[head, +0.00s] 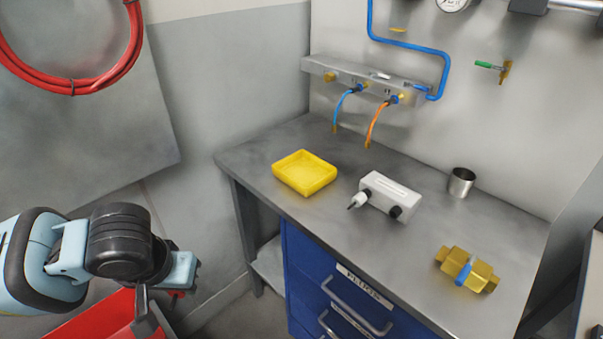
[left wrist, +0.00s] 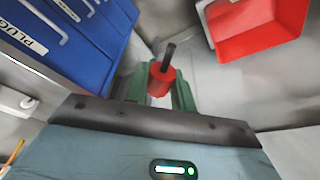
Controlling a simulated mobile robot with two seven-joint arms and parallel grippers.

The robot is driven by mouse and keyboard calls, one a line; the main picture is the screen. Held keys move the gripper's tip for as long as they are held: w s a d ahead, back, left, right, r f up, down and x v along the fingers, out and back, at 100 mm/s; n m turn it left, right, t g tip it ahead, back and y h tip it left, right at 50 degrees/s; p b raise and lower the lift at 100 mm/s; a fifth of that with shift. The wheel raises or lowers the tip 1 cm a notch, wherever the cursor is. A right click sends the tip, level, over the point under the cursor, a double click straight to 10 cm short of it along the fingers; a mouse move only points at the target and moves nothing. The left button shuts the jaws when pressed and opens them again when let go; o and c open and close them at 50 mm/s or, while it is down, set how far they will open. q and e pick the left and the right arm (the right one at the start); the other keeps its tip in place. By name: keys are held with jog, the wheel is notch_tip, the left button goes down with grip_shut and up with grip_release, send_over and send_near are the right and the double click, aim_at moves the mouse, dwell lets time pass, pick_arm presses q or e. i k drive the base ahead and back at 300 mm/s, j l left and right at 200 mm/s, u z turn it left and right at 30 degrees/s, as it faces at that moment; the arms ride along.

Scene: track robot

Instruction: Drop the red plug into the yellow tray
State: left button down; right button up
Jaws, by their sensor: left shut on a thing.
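My left gripper (head: 162,296) is at the lower left in the head view, off the left end of the workbench and above a red bin. In the left wrist view its green fingers (left wrist: 160,94) are shut on the red plug (left wrist: 163,77), a red cylinder with a dark pin sticking out. Only a little red shows at the gripper in the head view. The yellow tray (head: 304,173) lies on the bench near its left end, to the right of and beyond the gripper, and looks empty. My right gripper is not in view.
On the grey bench (head: 440,262) stand a white box with black knobs (head: 390,194), a metal cup (head: 461,182) and a brass fitting (head: 467,270). Hoses hang from a wall manifold (head: 368,79) behind the tray. Blue drawers (head: 314,262) are below; the red bin (head: 95,318) is on the left.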

aim_at(296, 178)
jog(key=z, duration=1.05)
jog(key=j+z, duration=0.15)
jog(key=z, duration=0.15)
jog(key=i+j, duration=0.15)
jog(key=j, duration=0.2)
jog(key=i+j, duration=0.1)
jog(key=j, duration=0.2)
jog(key=i+j, duration=0.15)
jog(key=j, duration=0.2)
